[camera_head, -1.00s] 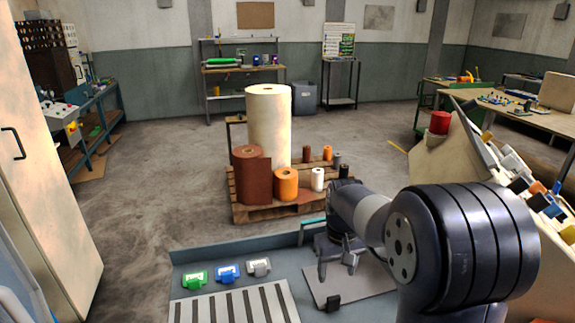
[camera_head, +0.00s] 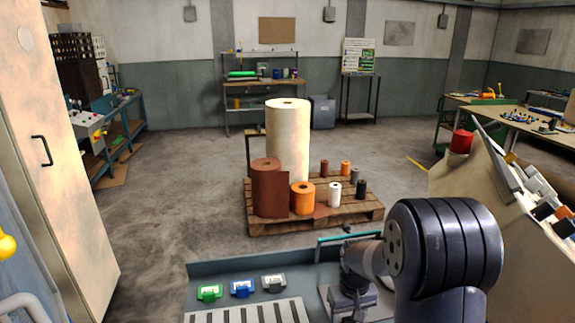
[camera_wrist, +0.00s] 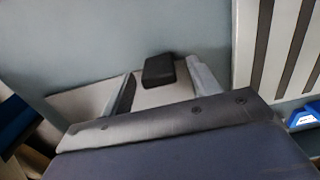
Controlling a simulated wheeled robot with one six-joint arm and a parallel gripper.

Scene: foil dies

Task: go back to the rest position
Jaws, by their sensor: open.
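My gripper (camera_wrist: 166,84) shows in the wrist view with its two fingers apart, one on each side of a small black block (camera_wrist: 158,70). The block appears to lie on a light grey plate (camera_wrist: 75,104), with no visible grip on it. In the head view my arm is folded low at the bottom right, over the tray, and its fingers are hidden or too unclear to make out. A green die (camera_head: 209,292), a blue die (camera_head: 242,288) and a grey die (camera_head: 273,282) sit in a row on the tray, left of my arm.
A slotted white rack (camera_head: 245,314) lies in front of the dies. A wooden pallet (camera_head: 270,227) with several rolls stands beyond the tray. A slanted beige rack (camera_head: 450,185) is close on the right, a tall cabinet (camera_head: 45,190) on the left. Open floor lies between.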

